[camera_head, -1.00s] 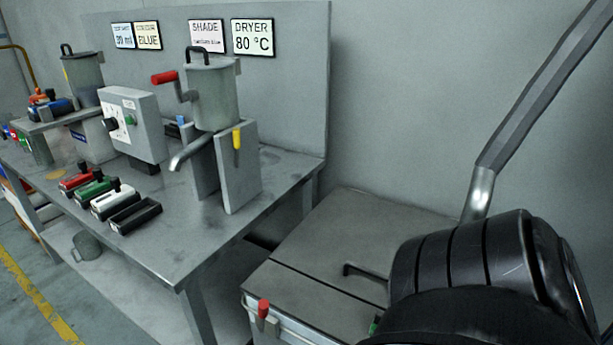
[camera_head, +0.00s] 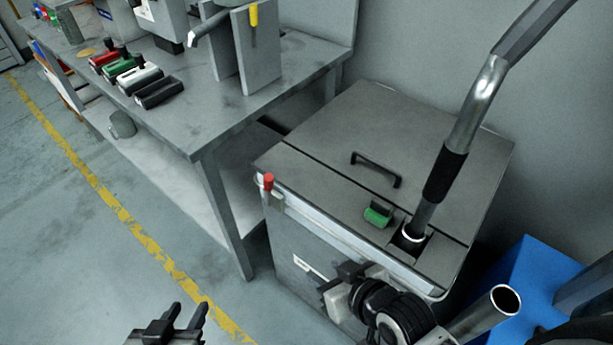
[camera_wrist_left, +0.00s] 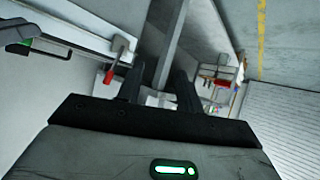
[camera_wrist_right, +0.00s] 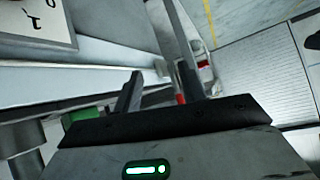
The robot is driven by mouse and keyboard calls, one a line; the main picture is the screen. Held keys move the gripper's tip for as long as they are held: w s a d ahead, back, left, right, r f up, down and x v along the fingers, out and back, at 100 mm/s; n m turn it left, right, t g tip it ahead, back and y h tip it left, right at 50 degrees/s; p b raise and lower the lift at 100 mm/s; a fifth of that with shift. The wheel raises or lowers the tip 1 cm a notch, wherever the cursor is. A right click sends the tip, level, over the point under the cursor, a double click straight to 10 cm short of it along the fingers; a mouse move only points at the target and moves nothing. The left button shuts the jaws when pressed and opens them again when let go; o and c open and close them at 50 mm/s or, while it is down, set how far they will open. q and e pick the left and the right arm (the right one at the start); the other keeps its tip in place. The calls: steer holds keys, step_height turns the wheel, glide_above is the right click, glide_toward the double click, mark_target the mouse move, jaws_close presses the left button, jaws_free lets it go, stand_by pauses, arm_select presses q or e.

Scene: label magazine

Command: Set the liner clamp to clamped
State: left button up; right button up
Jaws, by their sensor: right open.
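The liner clamp appears to be the small metal lever with a red grip (camera_head: 268,181) at the front left corner of the grey bin. It stands upright there in the head view. The red grip also shows in the left wrist view (camera_wrist_left: 109,76), beyond the fingers. My left gripper (camera_head: 188,317) is open and empty, low in front of the bin and left of it. My right gripper (camera_head: 336,281) is open and empty in front of the bin's front face, right of the clamp and below it. Neither gripper touches the clamp.
The bin lid (camera_head: 360,140) carries a black handle (camera_head: 376,169) and a green-fronted switch (camera_head: 378,216). A thick metal pipe (camera_head: 450,165) rises from its right side. A blue container (camera_head: 530,280) stands at right. A workbench (camera_head: 215,125) is at left; the floor in front is clear.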

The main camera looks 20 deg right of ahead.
steer(key=w+a+r+g+p, duration=0.2)
steer(key=w+a+g, duration=0.1)
steer(key=w+a, duration=0.25)
steer(key=n+g+h+p, duration=0.3)
steer(key=n+g+h, duration=0.1)
steer(key=g+h, duration=0.15)
glide_toward(271, 190)
steer(key=shift+g+y, duration=0.35)
steer(key=shift+y, duration=0.1)
steer(key=f, duration=0.2)
steer(key=d+f+b, duration=0.1)
steer(key=f, duration=0.1)
steer(key=w+f, duration=0.1)
steer(key=f, duration=0.2)
steer(key=shift+d+b, duration=0.15)
steer(key=shift+b, duration=0.15)
steer(key=shift+f, duration=0.5)
arm_select(q)
steer(key=shift+s+a+r+m+g+y, duration=0.3)
steer(key=shift+s+a+r, duration=0.05)
steer(key=shift+s, duration=0.1)
